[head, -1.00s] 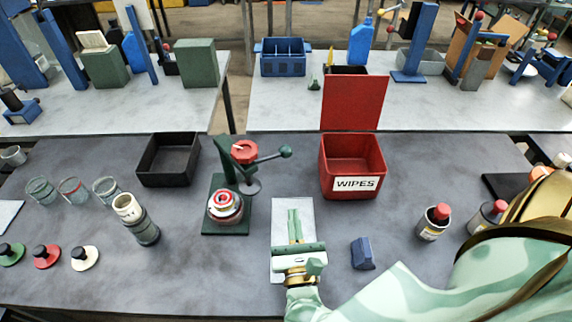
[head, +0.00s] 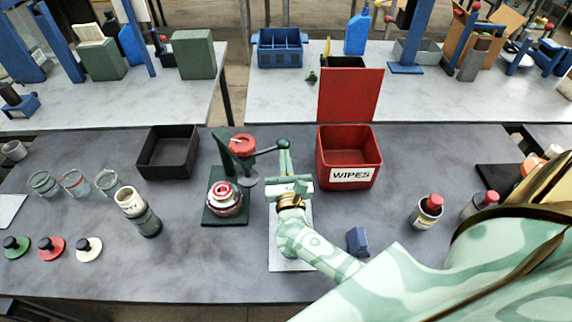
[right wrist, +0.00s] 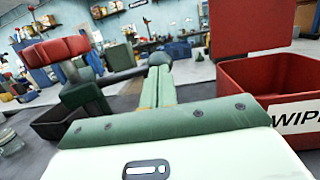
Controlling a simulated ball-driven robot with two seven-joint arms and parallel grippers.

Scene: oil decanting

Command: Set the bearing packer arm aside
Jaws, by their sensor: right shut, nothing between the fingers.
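The bearing packer stands on a dark green base (head: 211,214) at mid-table, with a red and silver bearing pot (head: 225,198) on it. Its arm (head: 266,151) carries a red knob (head: 242,145) and reaches right to a dark ball end (head: 283,143). In the right wrist view the red knob (right wrist: 55,48) is at left and the ball end (right wrist: 160,59) shows just beyond the fingertips. My right gripper (head: 285,158) is shut and empty, its tips close to the ball end; I cannot tell whether they touch. The fingers (right wrist: 157,82) lie together. My left gripper is out of view.
A red WIPES bin (head: 349,160) with a raised lid stands just right of the gripper. A black tray (head: 168,152) is behind left. A grey plate (head: 291,264) lies under my right wrist, with a blue block (head: 357,241) beside it. Jars and a cylinder (head: 137,211) stand left.

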